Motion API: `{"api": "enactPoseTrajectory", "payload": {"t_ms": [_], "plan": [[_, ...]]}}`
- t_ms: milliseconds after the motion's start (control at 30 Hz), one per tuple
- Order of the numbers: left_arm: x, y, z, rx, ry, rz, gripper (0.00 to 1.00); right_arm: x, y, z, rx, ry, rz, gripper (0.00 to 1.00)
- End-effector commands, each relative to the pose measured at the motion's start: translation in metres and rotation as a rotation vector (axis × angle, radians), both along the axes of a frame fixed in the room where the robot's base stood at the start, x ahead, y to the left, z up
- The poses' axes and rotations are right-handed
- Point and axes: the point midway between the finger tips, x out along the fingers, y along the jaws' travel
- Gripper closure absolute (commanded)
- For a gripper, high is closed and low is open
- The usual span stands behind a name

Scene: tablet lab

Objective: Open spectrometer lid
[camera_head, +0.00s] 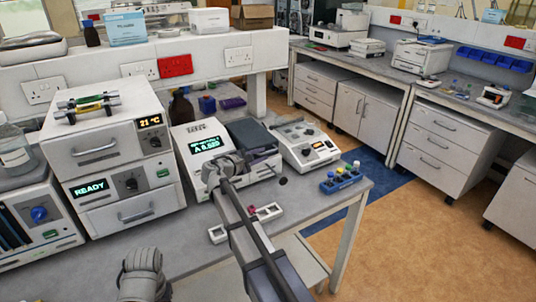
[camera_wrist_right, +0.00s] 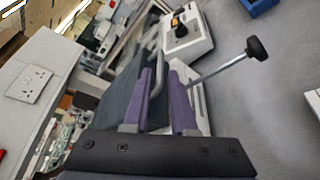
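The spectrometer (camera_head: 203,146) is a white box with a green-lit reading on its sloped front. Its dark grey lid (camera_head: 251,135) is on its right part; how far it is raised is unclear. My right gripper (camera_head: 243,162) is at the lid's front, partly hidden by my own wrist. In the right wrist view its two purple fingers (camera_wrist_right: 163,100) stand apart on either side of a thin grey handle bar (camera_wrist_right: 158,72), with gaps showing. The dark lid panel (camera_wrist_right: 118,103) is beside them.
A rod with a black knob (camera_wrist_right: 257,48) sticks out beside the fingers. A white instrument (camera_head: 305,145) stands right of the spectrometer, a stacked READY unit (camera_head: 110,160) left. A blue vial rack (camera_head: 341,180) and small white trays (camera_head: 267,212) lie in front.

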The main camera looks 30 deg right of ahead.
Motion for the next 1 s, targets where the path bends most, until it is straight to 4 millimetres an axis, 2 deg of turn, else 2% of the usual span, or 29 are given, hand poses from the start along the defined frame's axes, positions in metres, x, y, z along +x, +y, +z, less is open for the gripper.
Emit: {"api": "enactPoseTrajectory", "payload": {"t_ms": [100, 300, 667, 900, 1000], "plan": [[0.0, 0.0, -0.006, 0.0, 0.0, 0.0, 0.5, 0.008, -0.017, -0.006, 0.001, -0.001, -0.002, 0.75], [0.0, 0.0, -0.009, 0.0, 0.0, 0.0, 0.5, 0.015, -0.034, -0.009, 0.0, -0.001, 0.0, 0.75], [0.0, 0.0, -0.009, 0.0, 0.0, 0.0, 0.5, 0.015, -0.039, -0.009, 0.0, -0.001, 0.0, 0.75], [0.0, 0.0, -0.009, 0.0, 0.0, 0.0, 0.5, 0.015, -0.039, -0.009, 0.001, -0.001, 0.001, 1.0], [0.0, 0.0, -0.009, 0.0, 0.0, 0.0, 0.5, 0.015, -0.039, -0.009, 0.001, -0.001, 0.001, 1.0]]}}
